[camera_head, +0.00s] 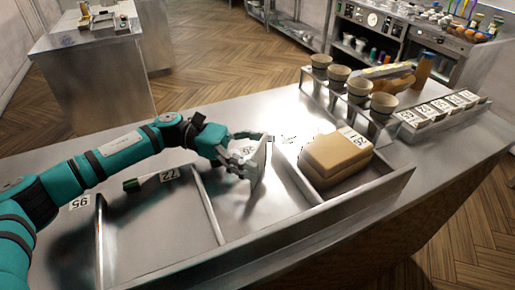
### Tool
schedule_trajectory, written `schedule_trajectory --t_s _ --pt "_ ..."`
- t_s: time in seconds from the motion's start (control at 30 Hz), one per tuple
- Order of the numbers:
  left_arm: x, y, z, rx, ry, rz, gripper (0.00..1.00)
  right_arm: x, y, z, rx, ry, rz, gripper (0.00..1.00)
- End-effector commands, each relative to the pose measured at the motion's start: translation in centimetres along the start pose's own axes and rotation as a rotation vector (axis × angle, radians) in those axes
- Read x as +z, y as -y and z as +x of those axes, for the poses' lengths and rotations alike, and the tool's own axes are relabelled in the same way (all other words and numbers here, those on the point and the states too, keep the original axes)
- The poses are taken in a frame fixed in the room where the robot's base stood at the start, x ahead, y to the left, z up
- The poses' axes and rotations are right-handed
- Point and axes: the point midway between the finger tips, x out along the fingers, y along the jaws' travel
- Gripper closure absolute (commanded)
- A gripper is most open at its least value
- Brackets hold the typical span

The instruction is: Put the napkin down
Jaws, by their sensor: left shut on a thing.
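My left gripper (246,153) reaches in from the left over the steel counter. It is shut on a pale, thin, upright piece that looks like the napkin (257,167). The napkin is in the middle section of the divided tray, close to its floor; I cannot tell whether it touches it. The fingers hide part of the napkin. My right gripper is not in view.
Several cups (359,88) stand in a rack behind. Labelled containers (437,108) line the back right. The front tray wall (300,225) is raised.

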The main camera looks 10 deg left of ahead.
Motion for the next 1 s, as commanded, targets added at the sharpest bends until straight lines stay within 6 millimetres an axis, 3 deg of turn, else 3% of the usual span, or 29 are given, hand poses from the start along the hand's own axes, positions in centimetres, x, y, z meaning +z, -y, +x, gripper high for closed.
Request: schedule_trajectory --t_s 0.33,0.37,0.47,0.83,1.0 --pt "-0.4 0.0 0.0 0.0 0.001 0.001 0.26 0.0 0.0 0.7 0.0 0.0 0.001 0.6" --pt "-0.2 0.0 0.0 0.0 0.001 0.001 0.12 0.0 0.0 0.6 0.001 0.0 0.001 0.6" --pt "-0.2 0.0 0.0 0.0 0.001 0.001 0.0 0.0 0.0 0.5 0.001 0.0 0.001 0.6" --pt "0.2 0.0 -0.2 0.001 0.0 0.0 0.0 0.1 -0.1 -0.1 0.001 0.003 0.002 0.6" --pt "-0.4 -0.1 -3.1 0.005 0.0 0.001 0.0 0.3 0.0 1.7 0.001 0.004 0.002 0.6"
